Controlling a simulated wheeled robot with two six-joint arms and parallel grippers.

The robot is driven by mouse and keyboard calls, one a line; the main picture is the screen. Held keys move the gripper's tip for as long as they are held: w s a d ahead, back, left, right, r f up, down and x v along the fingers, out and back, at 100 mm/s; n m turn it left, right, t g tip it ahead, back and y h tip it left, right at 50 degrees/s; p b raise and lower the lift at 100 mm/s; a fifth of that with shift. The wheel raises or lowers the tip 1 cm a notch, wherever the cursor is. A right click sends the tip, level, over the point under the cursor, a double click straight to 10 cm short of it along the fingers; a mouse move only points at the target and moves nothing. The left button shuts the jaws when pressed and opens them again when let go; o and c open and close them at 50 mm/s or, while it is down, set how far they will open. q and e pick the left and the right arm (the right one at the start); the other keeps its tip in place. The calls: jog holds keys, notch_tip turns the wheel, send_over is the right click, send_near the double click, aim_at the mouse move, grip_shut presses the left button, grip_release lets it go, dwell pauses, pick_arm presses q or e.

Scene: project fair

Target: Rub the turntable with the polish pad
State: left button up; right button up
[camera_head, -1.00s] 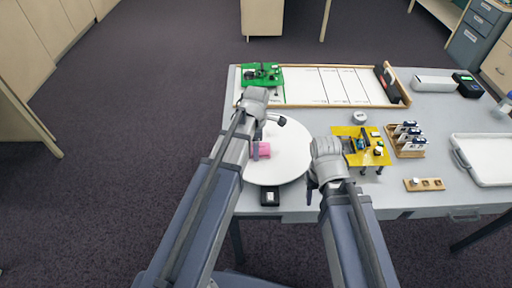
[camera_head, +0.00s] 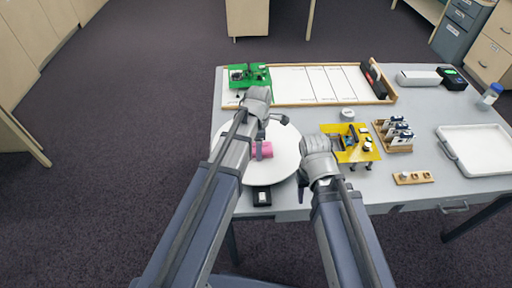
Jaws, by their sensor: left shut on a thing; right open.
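The white round turntable (camera_head: 285,166) lies at the left front of the grey table. The pink polish pad (camera_head: 265,147) is at the turntable's middle, held by my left gripper (camera_head: 262,148). The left arm hides part of the pad and the turntable's left side. I cannot tell whether the pad presses on the surface or hovers just above it. My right gripper (camera_head: 303,183) is open and empty at the turntable's right edge, pointing down, its fingers partly hidden by its own wrist.
A small black box (camera_head: 262,196) sits at the turntable's front. A yellow board (camera_head: 352,146) with parts and a wooden rack (camera_head: 394,137) stand to the right. A green board (camera_head: 249,77) and a framed white board (camera_head: 320,84) lie behind. A white tray (camera_head: 480,150) is far right.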

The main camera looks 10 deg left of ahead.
aim_at(268, 146)
pick_arm(q)
jog(key=shift+w+d+f, duration=0.1)
jog(key=shift+w+d, duration=0.15)
jog(key=shift+d, duration=0.6)
jog(key=shift+w+d+f, duration=0.1)
jog(key=shift+w+d, duration=0.1)
jog(key=shift+d, duration=0.65)
pick_arm(e)
jog(key=shift+f, duration=0.1)
pick_arm(q)
jog(key=shift+w, duration=0.1)
jog(key=shift+w+a+r, duration=0.1)
jog(key=shift+w+a, duration=0.1)
jog(key=shift+w, duration=0.45)
jog(key=shift+w+a+r, duration=0.1)
jog(key=shift+w+a, duration=0.1)
jog(key=shift+w, duration=0.4)
jog(key=shift+s+a+f, duration=0.1)
jog(key=shift+s+a, duration=0.15)
jog(key=shift+a, duration=0.4)
jog(key=shift+s+a+f, duration=0.1)
jog(key=shift+s+a, duration=0.15)
jog(key=shift+a, duration=0.4)
jog(key=shift+s+a, duration=0.25)
jog(key=shift+a, duration=0.4)
pick_arm(e)
jog(key=shift+d+f, duration=0.1)
pick_arm(q)
jog(key=shift+a, duration=0.1)
